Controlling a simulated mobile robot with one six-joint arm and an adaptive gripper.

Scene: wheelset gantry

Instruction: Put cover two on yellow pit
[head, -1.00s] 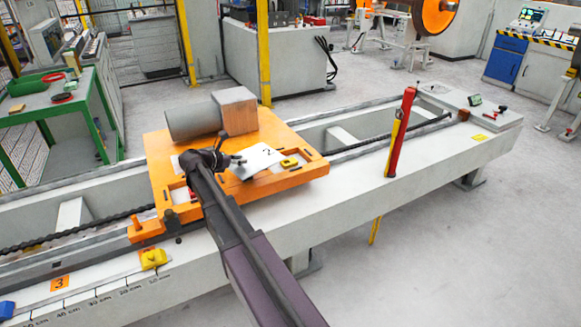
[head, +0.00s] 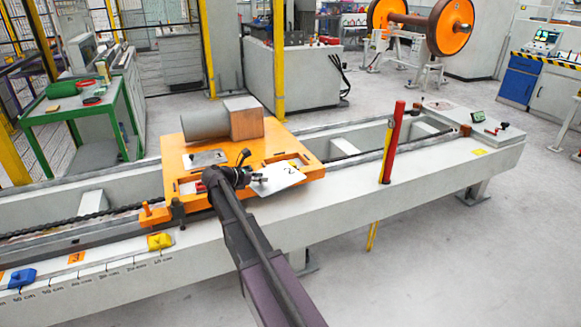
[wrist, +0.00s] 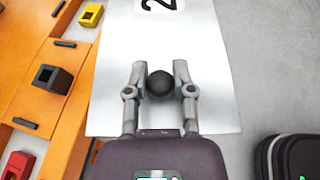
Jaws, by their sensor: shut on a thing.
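Cover two is a pale metal plate (head: 284,174) marked "2" with a black knob (wrist: 160,83). My gripper (wrist: 160,78) is shut on the knob, one finger on each side. The plate is held at the front right part of the orange carriage (head: 180,172), and in the wrist view much of it overhangs the grey floor. A yellow block (wrist: 91,14), which marks a pit in the carriage, shows beside the plate's upper left. In the head view the plate and gripper hide most of that area.
A black block (wrist: 52,78) and a red block (wrist: 18,165) sit further left on the carriage. A red and yellow post (head: 393,140) stands to the right.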

